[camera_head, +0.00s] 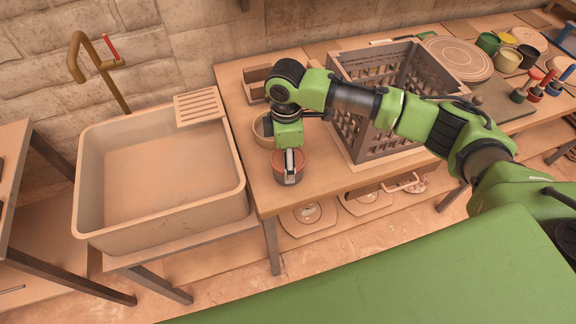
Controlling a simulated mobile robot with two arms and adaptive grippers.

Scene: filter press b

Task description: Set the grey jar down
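The grey jar (283,174) is a short, dark grey round pot with a reddish-brown inside. It is upright over the front left part of the wooden table (327,180). My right gripper (290,160) points down at it from above. Its fingers are at the jar's near rim and look shut on the wall. I cannot tell whether the jar's base touches the table or hangs just above it. My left gripper is not in view.
A tan bowl (258,131) is close behind the jar, partly hidden by my arm. A slatted grey crate (362,152) stands to the right. A large sink (88,190) is to the left. Colored pots and tools (506,60) are at the far right.

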